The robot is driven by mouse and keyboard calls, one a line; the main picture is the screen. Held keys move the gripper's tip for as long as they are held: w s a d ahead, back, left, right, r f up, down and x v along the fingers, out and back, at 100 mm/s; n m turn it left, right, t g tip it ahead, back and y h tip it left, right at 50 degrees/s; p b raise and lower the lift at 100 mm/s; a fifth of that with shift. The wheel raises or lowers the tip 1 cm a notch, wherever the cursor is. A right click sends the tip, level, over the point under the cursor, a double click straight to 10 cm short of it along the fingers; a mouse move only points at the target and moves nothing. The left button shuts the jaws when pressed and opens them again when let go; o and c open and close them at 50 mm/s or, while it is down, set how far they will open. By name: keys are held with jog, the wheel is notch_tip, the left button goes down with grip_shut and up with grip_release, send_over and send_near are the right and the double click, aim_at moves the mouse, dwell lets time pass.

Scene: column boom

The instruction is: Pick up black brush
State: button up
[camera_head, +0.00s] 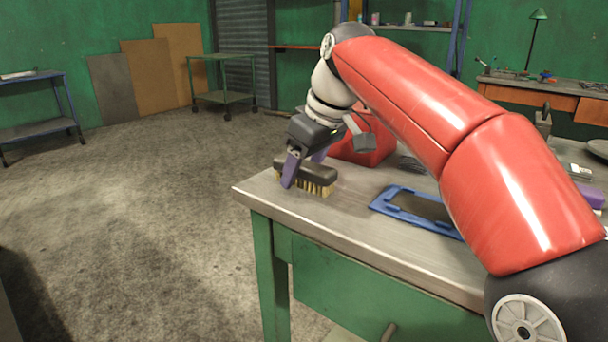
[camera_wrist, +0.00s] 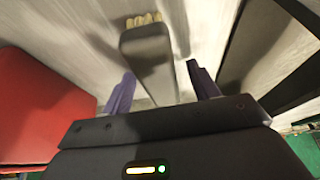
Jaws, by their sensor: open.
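The black brush (camera_head: 318,173) lies on the near left corner of the workbench, its tan bristles facing down onto the top. In the wrist view its dark back (camera_wrist: 147,60) reaches in between the two purple fingers, with some bristles showing at the far end. My gripper (camera_head: 303,170) is open, and its purple fingers are spread around the brush, one on each side. In the wrist view the gap between the fingertips (camera_wrist: 160,82) shows space beside the brush. I cannot tell whether either finger touches it.
A red object (camera_head: 362,142) stands on the bench just behind the gripper. A blue frame-like item (camera_head: 385,207) lies to the right. The bench's left edge (camera_head: 243,196) is close to the brush. Open concrete floor (camera_head: 130,200) lies to the left.

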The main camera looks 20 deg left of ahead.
aim_at(303, 163)
jog(key=shift+f, duration=0.25)
dwell(0.3)
jog(key=c, duration=1.1)
jog(key=shift+r, duration=0.15)
notch_tip(303, 163, up, 9)
jog(key=p, duration=0.3)
jog(key=shift+f+p, duration=0.2)
jog(key=shift+p, duration=0.2)
jog(key=shift+r, duration=0.85)
